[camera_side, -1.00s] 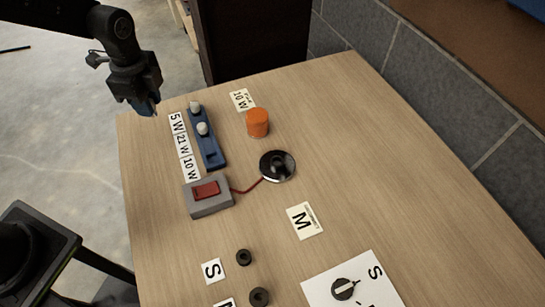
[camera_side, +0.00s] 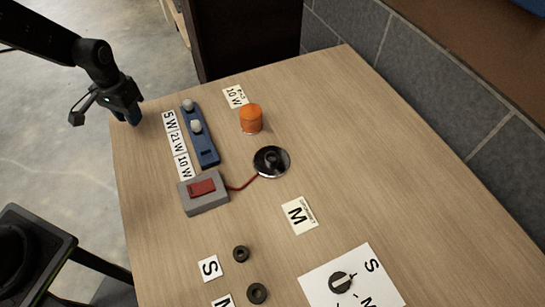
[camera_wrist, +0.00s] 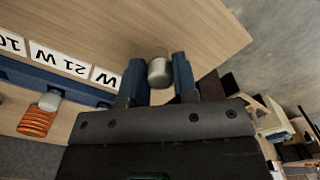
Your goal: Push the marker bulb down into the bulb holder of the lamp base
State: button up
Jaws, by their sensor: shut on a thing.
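My gripper (camera_side: 128,115) is over the far left edge of the table in the side view. In the wrist view its two blue fingers (camera_wrist: 158,76) are shut on a small grey-white bulb (camera_wrist: 160,70). The side view does not clearly show this bulb. The lamp base (camera_side: 284,160), a dark round disc with a shiny rim, lies on the table to the right of the gripper, well apart from it. The bulb holder at its middle looks dark and shows no bulb. A red wire joins the base to a grey box with a red switch (camera_side: 202,187).
A blue rack (camera_side: 207,153) holds two pale bulbs beside wattage labels; its nearest slot looks empty. The right side is clear.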

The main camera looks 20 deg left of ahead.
dwell(0.5)
notch_tip(320, 180, up, 13)
jog(key=w+d+m, duration=0.1)
jog(key=w+d, duration=0.2)
jog(key=d, duration=0.8)
jog(key=w+d+m, duration=0.1)
jog(key=w+d, duration=0.1)
jog(key=d, duration=0.8)
jog(key=s+d, duration=0.3)
jog(key=d, duration=1.2)
notch_tip(320, 180, down, 5)
jog(key=shift+a+f, duration=0.1)
jog(key=shift+a, duration=0.05)
jog(key=shift+s+f, duration=0.1)
jog(key=shift+f, duration=2.6)
